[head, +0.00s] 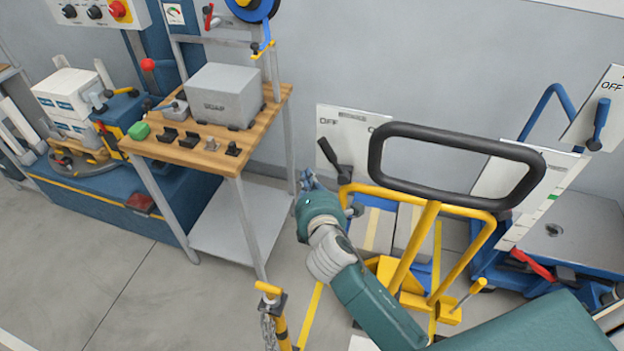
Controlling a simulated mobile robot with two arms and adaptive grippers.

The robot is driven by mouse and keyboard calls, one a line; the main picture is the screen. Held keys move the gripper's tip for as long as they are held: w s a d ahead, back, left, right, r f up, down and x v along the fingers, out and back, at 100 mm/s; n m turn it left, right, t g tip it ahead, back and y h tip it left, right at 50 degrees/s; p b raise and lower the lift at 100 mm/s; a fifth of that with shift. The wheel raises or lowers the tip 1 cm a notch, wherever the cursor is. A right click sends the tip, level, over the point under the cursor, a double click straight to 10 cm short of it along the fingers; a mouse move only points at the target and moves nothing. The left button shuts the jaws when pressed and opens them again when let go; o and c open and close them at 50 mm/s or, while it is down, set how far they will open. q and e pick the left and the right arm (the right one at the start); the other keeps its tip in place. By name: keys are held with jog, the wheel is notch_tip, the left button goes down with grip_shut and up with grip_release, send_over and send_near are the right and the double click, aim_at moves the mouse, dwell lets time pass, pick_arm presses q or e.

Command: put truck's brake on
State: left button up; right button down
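A yellow hand truck (403,262) with a large black loop handle (455,137) stands right of centre. A short yellow lever (470,293) sticks up at its lower right; I cannot tell if it is the brake. A red pedal-like lever (532,263) shows farther right, by the blue equipment; which machine it belongs to is unclear. My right gripper (310,183) is left of the truck, near a black lever on an OFF-marked panel, and seems apart from both. Its fingers are small and partly hidden by its own body, so their opening is unclear. My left gripper is out of view.
The OFF panel (350,125) stands behind the handle. A wooden-topped bench (265,118) with a grey box (222,95) is at left. A yellow post with chain (273,308) stands at the front. Blue equipment (575,235) fills the right. Floor at lower left is clear.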

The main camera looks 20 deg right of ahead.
aim_at(333, 159)
jog(key=w+d+p, duration=0.1)
jog(key=w+d, duration=0.1)
jog(key=w, duration=0.1)
jog(key=w+d+p, duration=0.1)
jog(key=d, duration=0.1)
jog(key=shift+w+r+p, duration=0.15)
jog(key=shift+r+p, duration=0.1)
jog(key=shift+p, duration=0.05)
jog(key=shift+w, duration=0.1)
jog(key=shift+d, duration=0.1)
jog(key=shift+s+d+r+t+b, duration=0.1)
jog(key=shift+s+t+b, duration=0.15)
jog(key=shift+b, duration=0.2)
